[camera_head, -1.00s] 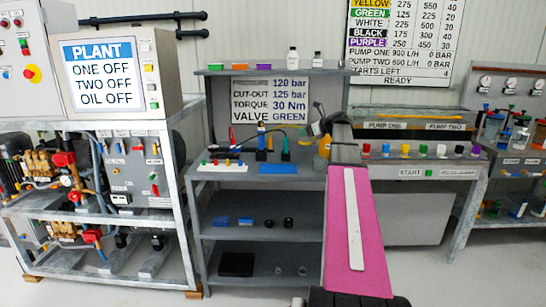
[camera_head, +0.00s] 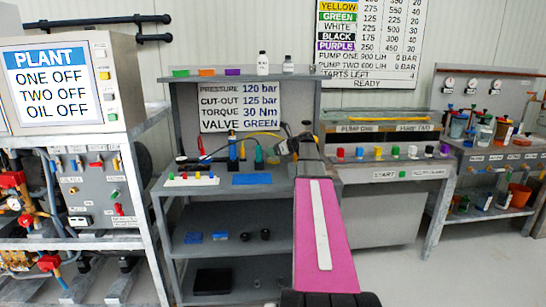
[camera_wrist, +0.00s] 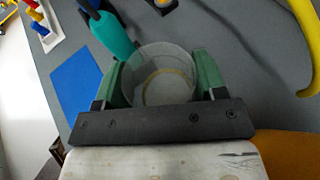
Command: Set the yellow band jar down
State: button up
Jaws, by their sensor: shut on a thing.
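The yellow band jar (camera_wrist: 158,68) is a clear, open-topped vessel with a faint yellowish ring low in it. In the wrist view my gripper (camera_wrist: 162,80) is shut on it, with a green finger on each side. The jar is over the grey bench (camera_wrist: 230,30); I cannot tell whether its base touches. In the head view my gripper (camera_head: 298,143) is at the right part of the bench, and the jar is not clearly visible there behind my arm.
A teal-handled tool (camera_wrist: 108,35) stands close to the jar's left. A blue mat (camera_wrist: 77,85) and a white tray of coloured pegs (camera_head: 191,179) lie farther left. A yellow curved hose (camera_wrist: 305,35) is at right. Coloured blocks (camera_head: 395,152) line the right-hand bench.

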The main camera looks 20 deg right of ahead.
jog(key=shift+f, duration=1.25)
jog(key=shift+f, duration=0.1)
jog(key=o, duration=1)
